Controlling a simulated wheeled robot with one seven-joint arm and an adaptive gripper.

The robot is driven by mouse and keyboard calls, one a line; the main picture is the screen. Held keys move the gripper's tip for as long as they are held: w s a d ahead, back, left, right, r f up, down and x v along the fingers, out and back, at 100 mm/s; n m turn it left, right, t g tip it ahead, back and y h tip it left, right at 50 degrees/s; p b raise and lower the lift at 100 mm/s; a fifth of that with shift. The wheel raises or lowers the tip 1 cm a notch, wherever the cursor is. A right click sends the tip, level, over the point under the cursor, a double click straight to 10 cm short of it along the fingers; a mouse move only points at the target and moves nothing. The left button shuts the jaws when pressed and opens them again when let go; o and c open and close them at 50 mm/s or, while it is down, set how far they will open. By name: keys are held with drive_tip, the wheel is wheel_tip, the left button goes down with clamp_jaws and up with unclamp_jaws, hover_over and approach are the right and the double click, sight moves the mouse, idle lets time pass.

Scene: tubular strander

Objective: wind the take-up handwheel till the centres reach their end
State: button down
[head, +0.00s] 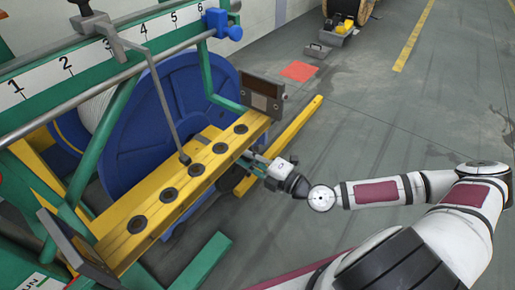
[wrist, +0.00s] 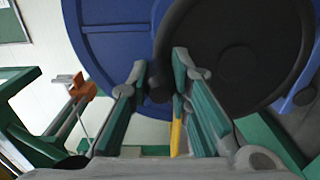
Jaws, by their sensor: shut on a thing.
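The take-up handwheel shows in the wrist view as a dark round disc (wrist: 238,62) in front of the blue reel. A dark crank handle (wrist: 160,78) stands at its left edge, between my fingers. My gripper (wrist: 159,66) is shut on this handle. In the head view my gripper (head: 246,162) reaches in from the right at the yellow beam's far end, and the beam hides most of the handwheel. The blue reel (head: 176,92) stands in the green frame behind the beam. I cannot make out the centres in either view.
The yellow beam (head: 150,207) with several dark round holes lies close to my gripper. A dark panel (head: 262,95) stands at its far end. A white numbered scale (head: 100,52) with a blue block (head: 222,22) runs above. Open grey floor lies to the right.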

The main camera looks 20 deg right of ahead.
drive_tip(key=shift+s+a+f+p, duration=0.1)
drive_tip(key=shift+s+f+p, duration=0.05)
drive_tip(key=shift+s+p, duration=0.2)
idle(0.3)
drive_tip(key=c, duration=1.5)
unclamp_jaws()
drive_tip(key=shift+o, duration=0.2)
drive_tip(key=v, duration=1.2)
